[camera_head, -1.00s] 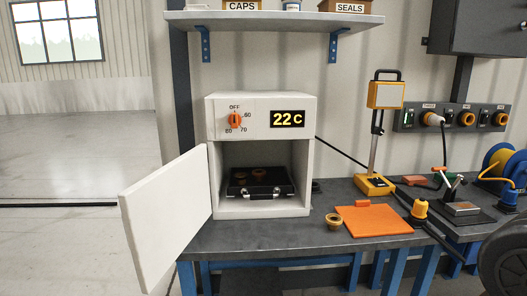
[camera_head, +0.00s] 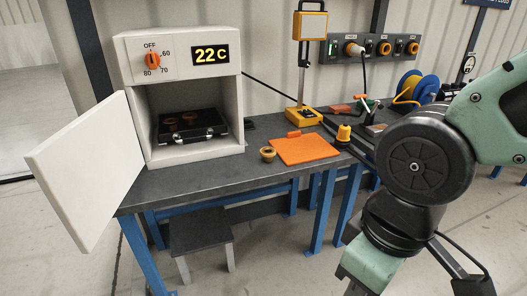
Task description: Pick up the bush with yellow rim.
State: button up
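A small round bush with a yellow rim (camera_head: 268,154) stands on the grey workbench (camera_head: 190,186), just left of the orange mat (camera_head: 305,149). Two more small brownish round pieces, one of them at the left (camera_head: 170,124), sit on the black tray (camera_head: 192,126) inside the open white oven (camera_head: 193,152). Their rims are too small and dark to tell. My arm fills the right side of the head view. My gripper is outside the frame, so its fingers and their state do not show.
The oven door (camera_head: 88,168) stands open toward the front left. A yellow lamp stand (camera_head: 304,116), a yellow-capped piece (camera_head: 343,134) and a blue reel (camera_head: 416,86) are behind and right of the mat. A stool (camera_head: 201,236) is under the bench.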

aim_at(268, 154)
jog(key=i+l, duration=0.2)
jog(key=i, duration=0.35)
jog(key=i+l, duration=0.15)
jog(key=i, duration=0.4)
